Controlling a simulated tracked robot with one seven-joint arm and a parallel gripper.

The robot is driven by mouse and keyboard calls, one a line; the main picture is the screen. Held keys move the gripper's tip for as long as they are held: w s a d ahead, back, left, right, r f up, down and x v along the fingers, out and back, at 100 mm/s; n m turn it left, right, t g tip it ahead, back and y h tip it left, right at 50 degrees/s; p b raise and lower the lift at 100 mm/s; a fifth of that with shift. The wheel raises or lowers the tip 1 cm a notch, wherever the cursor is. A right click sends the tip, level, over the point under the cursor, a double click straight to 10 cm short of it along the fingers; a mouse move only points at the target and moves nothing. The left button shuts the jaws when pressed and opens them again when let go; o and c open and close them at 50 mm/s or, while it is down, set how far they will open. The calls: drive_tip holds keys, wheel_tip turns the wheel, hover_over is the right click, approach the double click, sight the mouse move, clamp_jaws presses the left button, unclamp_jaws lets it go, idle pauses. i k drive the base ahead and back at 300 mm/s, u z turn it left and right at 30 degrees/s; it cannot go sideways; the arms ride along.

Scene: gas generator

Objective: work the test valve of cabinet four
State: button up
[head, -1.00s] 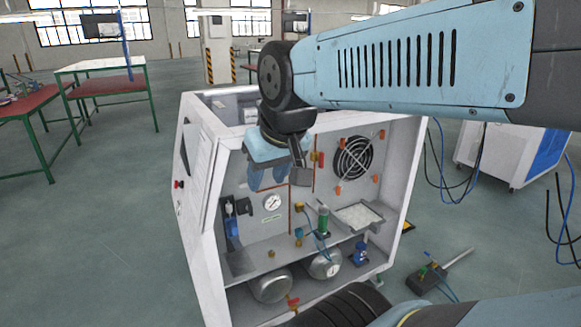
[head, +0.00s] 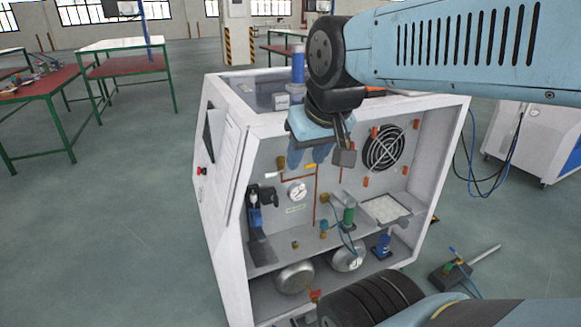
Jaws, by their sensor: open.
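The white open-fronted cabinet (head: 232,200) stands in the middle of the head view, with pipes, gauges and small valves inside. No number is readable on it, and I cannot tell which fitting is the test valve. A brass fitting (head: 281,162) and a yellow handle (head: 310,166) sit on the back panel above a round white gauge (head: 297,192). A red-handled valve (head: 315,295) is low at the front, near the tanks.
Inside are a black fan (head: 384,149), a green cylinder (head: 349,213), a mesh tray (head: 386,209) and two silver tanks (head: 293,278). A tool with a hose (head: 452,275) lies on the floor at right. Tables (head: 44,96) stand at back left; floor at left is clear.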

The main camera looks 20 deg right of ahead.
sight(312, 165)
drive_tip(key=k, duration=0.85)
drive_tip(key=z, duration=0.1)
drive_tip(key=i, duration=1.35)
drive_tip(key=u, duration=0.05)
